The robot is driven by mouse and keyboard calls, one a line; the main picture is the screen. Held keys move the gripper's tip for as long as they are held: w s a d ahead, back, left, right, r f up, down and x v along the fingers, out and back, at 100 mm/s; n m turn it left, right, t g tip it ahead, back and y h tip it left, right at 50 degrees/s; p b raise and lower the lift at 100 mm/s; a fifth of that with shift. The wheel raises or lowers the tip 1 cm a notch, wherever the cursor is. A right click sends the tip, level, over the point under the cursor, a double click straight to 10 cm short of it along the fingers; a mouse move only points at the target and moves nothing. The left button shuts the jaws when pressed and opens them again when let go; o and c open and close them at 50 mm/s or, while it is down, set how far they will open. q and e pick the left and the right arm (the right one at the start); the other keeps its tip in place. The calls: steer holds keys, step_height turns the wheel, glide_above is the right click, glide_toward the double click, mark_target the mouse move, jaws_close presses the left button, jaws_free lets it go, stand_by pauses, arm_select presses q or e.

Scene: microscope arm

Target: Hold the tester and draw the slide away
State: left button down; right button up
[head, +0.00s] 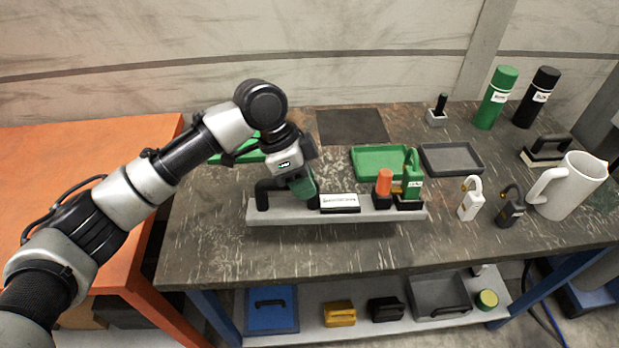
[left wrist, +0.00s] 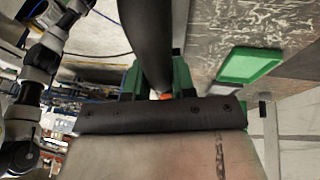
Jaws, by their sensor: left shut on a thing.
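The tester looks like a long pale grey rail (head: 335,215) lying on the dark bench, with a black bent handle (head: 262,196) at its left end. A black block with a white label (head: 340,202) sits mid-rail and may be the slide. To its right are an orange-topped knob (head: 384,182) and a green lock-like piece (head: 412,182) on a black base. My left gripper (head: 303,187), with green fingers, is shut on the handle's upper bar. In the left wrist view a dark bar (left wrist: 147,40) runs between green parts; contact is partly hidden. My right gripper is not in view.
Behind the rail are a green tray (head: 380,149), a dark grey tray (head: 452,144) and a dark mat (head: 352,126). To the right stand a white padlock (head: 471,203), a dark padlock (head: 510,211) and a white jug (head: 572,190). The bench front is clear.

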arm_select(q)
steer(key=shift+w+a+f+b, duration=0.2)
steer(key=shift+w+a+f, duration=0.55)
steer(key=shift+a+f, duration=0.45)
steer(key=shift+w+a+f+b, duration=0.25)
steer(key=shift+w+a+f, duration=0.55)
steer(key=shift+a+f, duration=0.4)
steer(key=shift+w+a+f+b, duration=0.2)
steer(key=shift+w+a+f, duration=0.7)
steer(key=shift+a, duration=0.5)
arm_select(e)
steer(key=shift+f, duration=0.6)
arm_select(q)
steer(key=shift+s+f, duration=0.1)
steer(key=shift+s, duration=0.05)
steer(key=shift+f, duration=0.25)
steer(key=shift+f, duration=0.15)
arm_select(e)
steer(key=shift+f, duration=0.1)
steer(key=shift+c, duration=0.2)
